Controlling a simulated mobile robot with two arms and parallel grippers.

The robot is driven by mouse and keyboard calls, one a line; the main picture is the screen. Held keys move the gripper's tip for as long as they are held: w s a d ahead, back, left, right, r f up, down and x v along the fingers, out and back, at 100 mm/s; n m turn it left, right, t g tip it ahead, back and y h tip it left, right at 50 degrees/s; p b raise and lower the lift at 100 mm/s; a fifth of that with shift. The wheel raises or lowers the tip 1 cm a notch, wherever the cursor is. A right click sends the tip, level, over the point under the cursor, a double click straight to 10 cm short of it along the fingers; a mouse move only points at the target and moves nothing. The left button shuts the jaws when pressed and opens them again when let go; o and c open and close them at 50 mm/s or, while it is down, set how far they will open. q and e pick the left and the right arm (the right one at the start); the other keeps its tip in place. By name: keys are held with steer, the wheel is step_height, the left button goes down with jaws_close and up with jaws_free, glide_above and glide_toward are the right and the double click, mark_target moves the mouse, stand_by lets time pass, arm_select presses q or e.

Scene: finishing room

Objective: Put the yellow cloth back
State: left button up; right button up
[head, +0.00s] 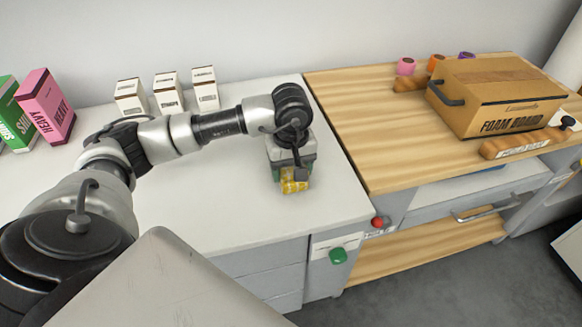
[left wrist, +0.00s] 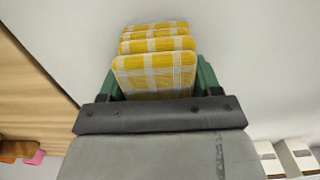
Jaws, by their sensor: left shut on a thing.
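The yellow cloth (head: 294,185) is a folded yellow-and-white checked cloth. It is at the right part of the white counter (head: 240,217) in the head view. In the left wrist view the cloth (left wrist: 155,72) shows several folded layers between green fingers. My left gripper (head: 291,176) points down and is shut on the cloth; its fingertips also show in the left wrist view (left wrist: 155,85). I cannot tell whether the cloth touches the counter. My right gripper is not in view.
Three white boxes (head: 168,92) stand at the back of the counter, with a pink box (head: 45,105) and a green box (head: 14,112) further left. The wooden bench (head: 375,125) at right holds a foam board carton (head: 495,95). The counter around the gripper is clear.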

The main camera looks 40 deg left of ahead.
arm_select(q)
steer(key=o, duration=0.9)
steer(key=shift+f, duration=0.1)
step_height(320, 180, up, 12)
steer(key=shift+r, duration=0.2)
